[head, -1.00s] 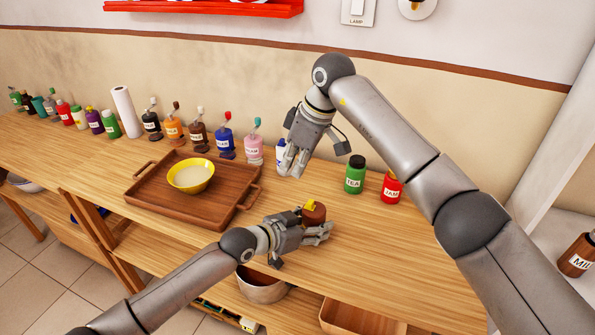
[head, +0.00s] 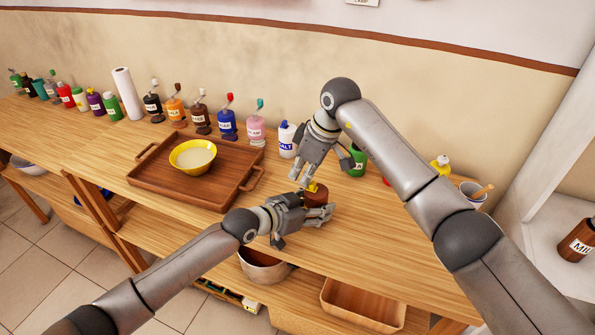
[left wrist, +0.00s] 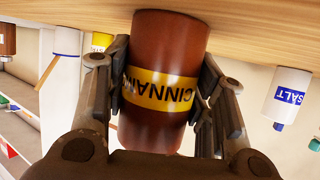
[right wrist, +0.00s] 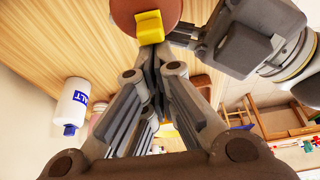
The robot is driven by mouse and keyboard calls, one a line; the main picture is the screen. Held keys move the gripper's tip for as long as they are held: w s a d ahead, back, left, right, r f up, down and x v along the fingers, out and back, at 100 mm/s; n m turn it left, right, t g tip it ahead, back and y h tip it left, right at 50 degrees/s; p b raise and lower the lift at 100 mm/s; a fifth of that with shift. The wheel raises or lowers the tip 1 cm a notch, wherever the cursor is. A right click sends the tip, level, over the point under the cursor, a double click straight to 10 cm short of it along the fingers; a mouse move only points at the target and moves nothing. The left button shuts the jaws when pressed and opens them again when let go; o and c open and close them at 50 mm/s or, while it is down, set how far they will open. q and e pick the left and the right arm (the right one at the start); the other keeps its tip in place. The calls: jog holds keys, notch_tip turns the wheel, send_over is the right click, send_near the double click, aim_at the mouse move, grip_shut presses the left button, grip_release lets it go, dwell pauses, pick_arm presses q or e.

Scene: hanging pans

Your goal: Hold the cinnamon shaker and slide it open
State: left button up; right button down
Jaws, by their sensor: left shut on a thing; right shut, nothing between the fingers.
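The cinnamon shaker (head: 316,197) is a brown-red cylinder with a yellow label, at the table's front edge in the head view. It fills the middle of the left wrist view (left wrist: 170,55). My left gripper (left wrist: 168,85) is shut around its body, one finger on each side; it also shows in the head view (head: 318,213). A yellow tab (right wrist: 150,27) is on the shaker's top. My right gripper (right wrist: 153,58) is shut and empty, its fingertips right beside the tab; I cannot tell whether they touch. In the head view it is above the shaker (head: 304,178).
A white salt bottle (head: 287,139) and a partly hidden green tea jar (head: 357,160) stand behind my right gripper. A wooden tray (head: 150,172) with a yellow bowl (head: 193,157) lies to the left. The tabletop right of the shaker is clear.

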jog(key=shift+s+d, duration=0.2)
jog(key=shift+d, duration=0.4)
jog(key=shift+s+d, duration=0.2)
jog(key=shift+d, duration=0.35)
pick_arm(q)
jog(key=shift+a, duration=0.1)
pick_arm(e)
jog(key=shift+w+a, duration=0.15)
jog(key=shift+a, duration=0.35)
notch_tip(320, 180, up, 10)
jog(key=shift+f, duration=0.25)
jog(key=shift+d, duration=0.1)
pick_arm(q)
jog(key=o, duration=1.2)
jog(key=shift+c, duration=0.2)
